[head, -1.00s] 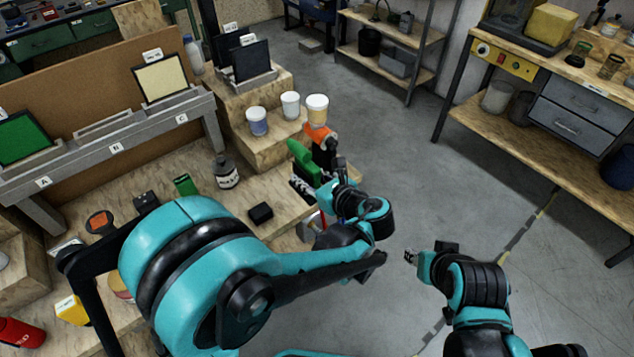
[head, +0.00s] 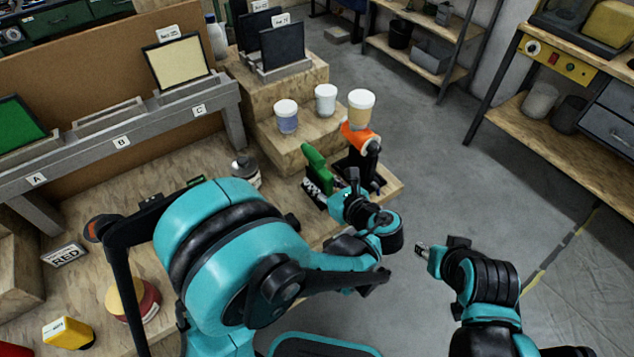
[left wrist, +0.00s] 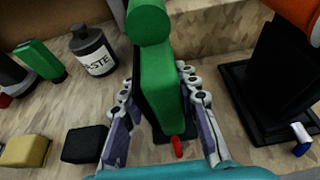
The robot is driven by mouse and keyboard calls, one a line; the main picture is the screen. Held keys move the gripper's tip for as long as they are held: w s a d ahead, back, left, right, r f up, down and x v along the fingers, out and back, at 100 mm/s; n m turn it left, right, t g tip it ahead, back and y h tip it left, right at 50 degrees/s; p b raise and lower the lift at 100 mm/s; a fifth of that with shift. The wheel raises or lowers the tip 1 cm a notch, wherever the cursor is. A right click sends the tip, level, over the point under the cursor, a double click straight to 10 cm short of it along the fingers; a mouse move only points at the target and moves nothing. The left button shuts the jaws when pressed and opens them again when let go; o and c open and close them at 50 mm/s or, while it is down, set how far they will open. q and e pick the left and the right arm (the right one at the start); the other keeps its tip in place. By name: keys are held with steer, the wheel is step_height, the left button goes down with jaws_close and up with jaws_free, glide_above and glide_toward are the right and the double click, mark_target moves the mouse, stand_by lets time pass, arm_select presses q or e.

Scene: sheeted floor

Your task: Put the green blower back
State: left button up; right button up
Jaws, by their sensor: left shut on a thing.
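The green blower (head: 316,164) is at the right end of the wooden bench, left of an orange tool (head: 360,138). In the left wrist view, the blower's green body (left wrist: 160,75) stands between the two fingers of my left gripper (left wrist: 157,92), which is shut on it. A black part (left wrist: 172,128) and a small red piece show low on it; I cannot tell whether it rests in a holder. My left gripper also shows in the head view (head: 332,190), partly hidden by its arm. My right gripper (head: 424,248) is away from the bench, over the floor.
The orange tool sits on a black stand (left wrist: 265,85) close to the right. A dark bottle (left wrist: 92,52) and a black block (left wrist: 84,143) are to the left. The floor at right is open.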

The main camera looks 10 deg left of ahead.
arm_select(q)
steer(key=shift+w+f, duration=0.15)
steer(key=shift+f, duration=0.75)
steer(key=shift+w+a, duration=0.1)
steer(key=shift+w, duration=0.1)
steer(key=shift+s+r, duration=0.2)
steer(key=shift+s, duration=0.05)
steer(key=shift+f, duration=0.15)
steer(key=o, duration=0.7)
steer(key=shift+w+f, duration=0.1)
arm_select(e)
steer(key=shift+x, duration=0.8)
steer(key=shift+a, duration=0.1)
